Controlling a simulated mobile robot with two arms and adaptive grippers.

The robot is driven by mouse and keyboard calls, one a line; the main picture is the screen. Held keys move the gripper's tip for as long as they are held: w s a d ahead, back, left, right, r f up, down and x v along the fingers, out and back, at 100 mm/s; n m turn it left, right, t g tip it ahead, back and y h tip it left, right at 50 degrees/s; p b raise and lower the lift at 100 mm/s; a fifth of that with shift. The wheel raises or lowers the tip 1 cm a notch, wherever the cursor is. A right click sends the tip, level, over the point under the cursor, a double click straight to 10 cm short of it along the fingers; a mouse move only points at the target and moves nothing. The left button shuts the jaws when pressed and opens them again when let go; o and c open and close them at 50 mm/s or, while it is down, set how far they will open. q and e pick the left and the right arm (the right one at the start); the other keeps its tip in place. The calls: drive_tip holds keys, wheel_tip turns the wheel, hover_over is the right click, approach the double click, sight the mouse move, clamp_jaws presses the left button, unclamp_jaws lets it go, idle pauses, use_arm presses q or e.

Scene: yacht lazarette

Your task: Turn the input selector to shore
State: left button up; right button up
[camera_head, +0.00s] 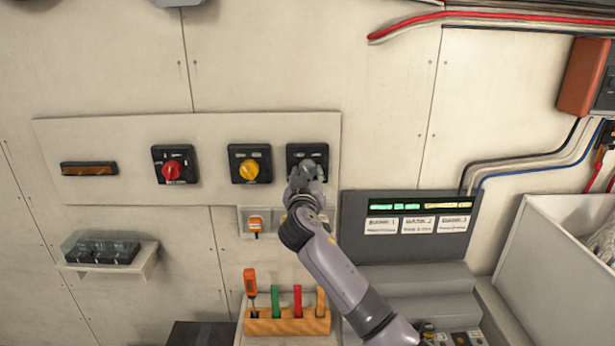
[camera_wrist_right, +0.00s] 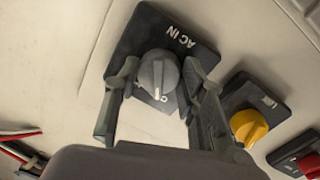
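The grey knob (camera_wrist_right: 158,74) sits on a black square plate (camera_wrist_right: 147,42) marked "AC IN", which appears upside down in the right wrist view. A white pointer line on the knob points toward the bottom of that view, near a partly hidden letter. In the head view this selector plate (camera_head: 293,153) is the rightmost of three on the pale panel. My right gripper (camera_head: 306,174) is at the knob and covers part of it. In the wrist view its fingers (camera_wrist_right: 160,72) stand open on either side of the knob, with small gaps visible. My left gripper is not in view.
A yellow knob (camera_head: 249,169) and a red knob (camera_head: 172,169) sit left on the same panel (camera_head: 110,132). An orange switch (camera_head: 256,222) is just below. A screwdriver rack (camera_head: 287,322), a grey display console (camera_head: 359,222) and a white bin (camera_head: 540,262) stand lower down.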

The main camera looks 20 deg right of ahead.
drive_tip(key=c, duration=0.5)
drive_tip(key=shift+f+b, duration=0.2)
drive_tip(key=shift+b, duration=0.45)
drive_tip(key=shift+c, duration=0.2)
drive_tip(key=shift+a+r+m+g+y+b, duration=0.1)
drive_tip(key=shift+m+y+b, duration=0.05)
drive_tip(key=shift+m+b, duration=1.8)
drive_tip(key=shift+a+r+m+g+y+b, duration=0.1)
drive_tip(key=shift+m+b, duration=1.75)
drive_tip(key=shift+b, duration=0.05)
drive_tip(key=shift+r+m+g+y+b, duration=0.1)
drive_tip(key=shift+m+y+b, duration=0.05)
drive_tip(key=shift+m+b, duration=1.8)
drive_tip(key=o, duration=1.2)
